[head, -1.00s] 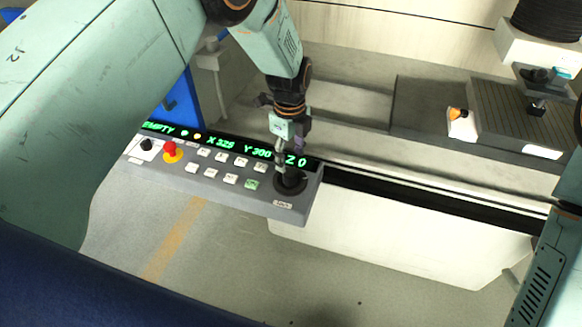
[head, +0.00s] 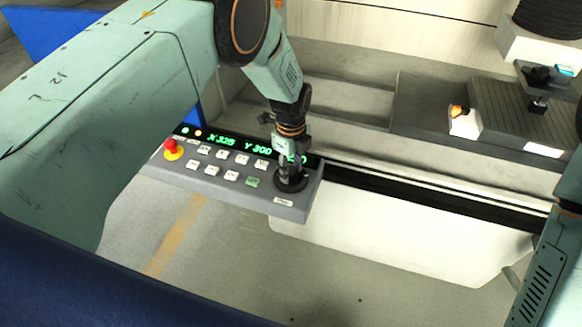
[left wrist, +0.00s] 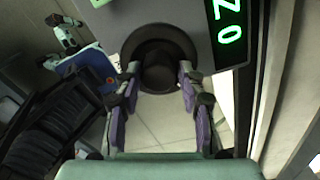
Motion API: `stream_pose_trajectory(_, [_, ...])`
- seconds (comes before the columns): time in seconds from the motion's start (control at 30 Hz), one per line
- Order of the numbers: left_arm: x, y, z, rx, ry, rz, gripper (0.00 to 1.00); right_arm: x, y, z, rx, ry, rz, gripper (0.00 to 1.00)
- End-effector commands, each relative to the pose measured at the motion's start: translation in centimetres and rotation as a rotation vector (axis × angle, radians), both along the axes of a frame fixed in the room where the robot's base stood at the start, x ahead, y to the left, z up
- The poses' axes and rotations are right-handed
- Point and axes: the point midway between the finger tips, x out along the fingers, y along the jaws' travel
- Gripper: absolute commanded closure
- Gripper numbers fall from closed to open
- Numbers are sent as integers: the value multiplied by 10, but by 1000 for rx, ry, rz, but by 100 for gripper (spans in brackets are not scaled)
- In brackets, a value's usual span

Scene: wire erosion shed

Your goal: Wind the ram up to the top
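The grey control panel (head: 215,187) has a round black knob (head: 291,186) at its right end. My left gripper (head: 288,165) is at the knob from above. In the left wrist view the knob (left wrist: 160,66) lies between the two spread fingertips (left wrist: 160,72); I cannot tell whether they touch it. The green display (left wrist: 229,20) reads Z 0 there; in the head view my gripper partly hides that reading. The ram, with black bellows (head: 546,18) and a white block (head: 540,44), hangs at the upper right above the grey worktable (head: 510,120).
A red stop button (head: 171,147) and several white keys (head: 222,154) sit on the panel left of the knob. A green key (head: 252,182) is close to it. A white cover (head: 400,236) runs right of the panel. Bare floor (head: 240,270) lies in front.

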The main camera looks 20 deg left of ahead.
Motion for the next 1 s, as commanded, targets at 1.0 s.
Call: stream_pose_trajectory(1.0, [2,1,1,1,-5,251,97,0,0,-6,0,0,0,100])
